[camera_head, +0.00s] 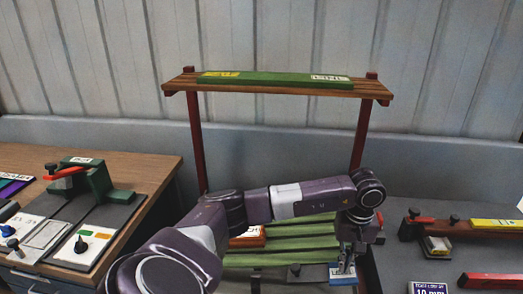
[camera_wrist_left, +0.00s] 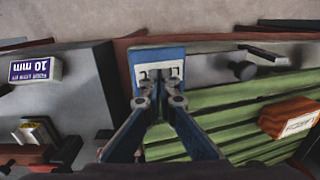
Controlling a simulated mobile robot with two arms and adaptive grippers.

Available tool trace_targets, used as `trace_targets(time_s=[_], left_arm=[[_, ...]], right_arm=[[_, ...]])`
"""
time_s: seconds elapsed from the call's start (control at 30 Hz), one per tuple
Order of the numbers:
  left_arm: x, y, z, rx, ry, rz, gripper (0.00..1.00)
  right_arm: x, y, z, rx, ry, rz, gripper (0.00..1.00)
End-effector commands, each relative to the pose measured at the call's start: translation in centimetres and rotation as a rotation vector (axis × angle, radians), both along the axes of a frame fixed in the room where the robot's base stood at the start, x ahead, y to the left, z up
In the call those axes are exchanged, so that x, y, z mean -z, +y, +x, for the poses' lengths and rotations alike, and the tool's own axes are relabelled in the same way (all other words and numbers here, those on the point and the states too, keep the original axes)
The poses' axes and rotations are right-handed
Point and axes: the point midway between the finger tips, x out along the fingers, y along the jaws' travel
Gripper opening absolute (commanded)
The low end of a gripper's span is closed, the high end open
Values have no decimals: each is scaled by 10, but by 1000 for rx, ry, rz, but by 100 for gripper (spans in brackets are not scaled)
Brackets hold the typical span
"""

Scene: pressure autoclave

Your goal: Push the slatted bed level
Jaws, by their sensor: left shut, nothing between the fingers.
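The slatted bed (camera_head: 283,244) has green slats and sits low between the red posts in the head view. Its slats also fill the right of the left wrist view (camera_wrist_left: 235,115). A blue labelled pad (camera_head: 342,280) is at its near right corner; in the left wrist view the pad (camera_wrist_left: 158,57) lies at the fingertips. My left gripper (camera_head: 345,268) is shut and empty, pointing down at the pad. I cannot tell whether the tips press on it. How far the bed tilts is hard to judge; my left arm hides part of it.
An orange-red labelled block (camera_wrist_left: 289,118) lies on the slats. A dark clamp (camera_wrist_left: 260,60) is by the pad. A wooden shelf (camera_head: 175,86) with a green bar (camera_head: 270,78) spans above.

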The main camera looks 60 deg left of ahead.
Motion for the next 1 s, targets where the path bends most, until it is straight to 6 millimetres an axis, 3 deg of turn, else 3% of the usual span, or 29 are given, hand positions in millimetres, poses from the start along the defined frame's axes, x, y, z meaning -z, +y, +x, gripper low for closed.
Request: trace_targets(time_s=[1.0], left_arm=[[44, 1, -1, -1, 4, 2, 0]], right_arm=[[38, 3, 0, 1, 1, 3, 40]])
